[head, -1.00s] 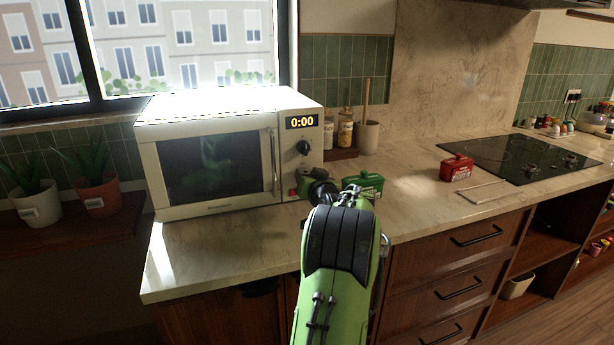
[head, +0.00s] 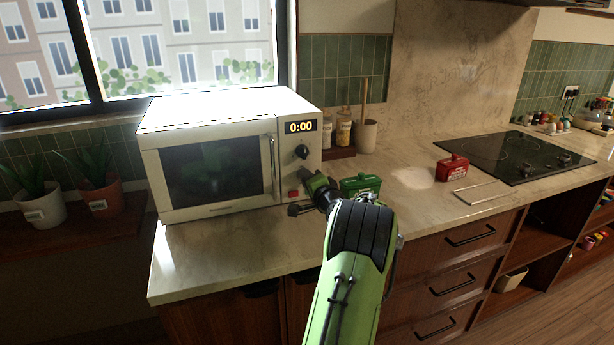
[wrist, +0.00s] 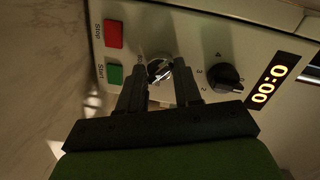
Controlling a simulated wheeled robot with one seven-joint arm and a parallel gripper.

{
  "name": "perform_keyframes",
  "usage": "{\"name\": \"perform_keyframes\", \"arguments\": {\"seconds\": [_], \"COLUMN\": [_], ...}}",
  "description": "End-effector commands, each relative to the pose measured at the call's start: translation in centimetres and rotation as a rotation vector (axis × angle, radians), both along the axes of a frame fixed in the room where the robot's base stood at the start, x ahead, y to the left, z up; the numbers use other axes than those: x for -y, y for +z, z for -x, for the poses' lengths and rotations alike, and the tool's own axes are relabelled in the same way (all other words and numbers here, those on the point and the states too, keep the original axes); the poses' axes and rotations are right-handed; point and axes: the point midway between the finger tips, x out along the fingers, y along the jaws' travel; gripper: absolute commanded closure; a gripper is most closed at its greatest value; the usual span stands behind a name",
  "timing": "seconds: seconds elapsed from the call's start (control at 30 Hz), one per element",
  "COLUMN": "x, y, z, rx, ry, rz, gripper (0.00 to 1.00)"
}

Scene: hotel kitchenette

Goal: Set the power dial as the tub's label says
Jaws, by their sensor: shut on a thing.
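The cream microwave (head: 222,209) stands on the counter with its display (head: 300,127) reading 0:00. Its panel has a black upper dial (head: 302,152) with numbers around it, which also shows in the wrist view (wrist: 225,77). A silver-faced lower dial (wrist: 158,71) sits between my fingers; in the head view my gripper (head: 307,176) mostly hides it. My gripper, in the wrist view (wrist: 161,62), is shut on this lower dial. A green tub (head: 362,185) and a red tub (head: 453,168) stand on the counter; their labels are too small to read.
A red Stop button (wrist: 114,34) and a green Start button (wrist: 115,75) lie beside the lower dial. Jars (head: 343,131) and a utensil crock (head: 366,135) stand behind the tubs. A black hob (head: 515,158) is at right. The counter in front of the microwave is clear.

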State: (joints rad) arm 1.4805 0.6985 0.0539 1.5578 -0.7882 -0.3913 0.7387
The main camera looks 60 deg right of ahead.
Motion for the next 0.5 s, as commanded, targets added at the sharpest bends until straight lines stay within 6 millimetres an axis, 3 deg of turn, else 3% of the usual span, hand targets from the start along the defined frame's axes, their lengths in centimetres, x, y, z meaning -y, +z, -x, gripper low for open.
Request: {"name": "perform_keyframes", "arguments": {"seconds": [0.5], "x": [0.09], "y": [0.04], "z": [0.11], "rx": [0.345], "ry": [-0.001], "rz": [-0.348], "gripper": [0.97]}}
